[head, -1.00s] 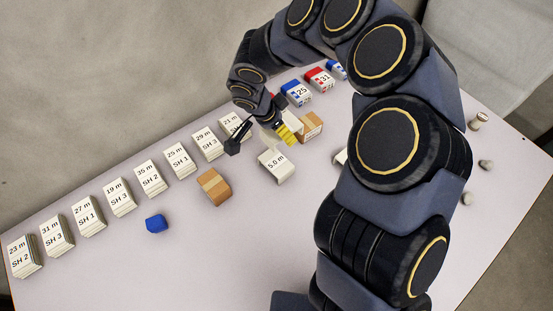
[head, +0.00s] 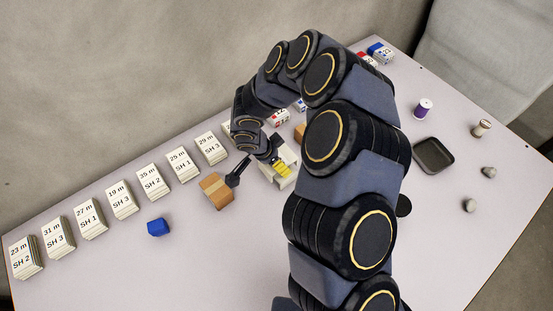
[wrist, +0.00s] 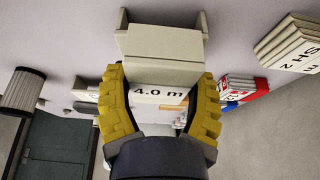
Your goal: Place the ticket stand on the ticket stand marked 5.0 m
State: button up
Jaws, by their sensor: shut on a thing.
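My gripper (head: 279,168), with yellow fingers, is shut on a pale ticket stand (wrist: 160,73). The label "4.0 m" shows between the fingers in the wrist view. In the head view the held stand is a white shape (head: 286,181) partly covered by the fingers, near the middle of the table. I cannot make out the stand marked 5.0 m separately now. The pale ridged piece (wrist: 160,40) beyond the fingers may belong to either stand. I cannot tell whether the stands touch.
A row of card stacks (head: 121,199) runs along the table's back edge. A brown block (head: 215,190) lies just left of my gripper, and a blue piece (head: 158,227) farther left. A dark tray (head: 433,155) and a purple spool (head: 423,108) stand on the right. The front left is clear.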

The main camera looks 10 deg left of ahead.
jog(key=shift+f, duration=0.1)
jog(key=shift+f, duration=0.5)
jog(key=o, duration=1)
jog(key=shift+o, duration=0.2)
jog(key=shift+r, duration=0.5)
jog(key=v, duration=1.2)
jog(key=shift+r, duration=0.15)
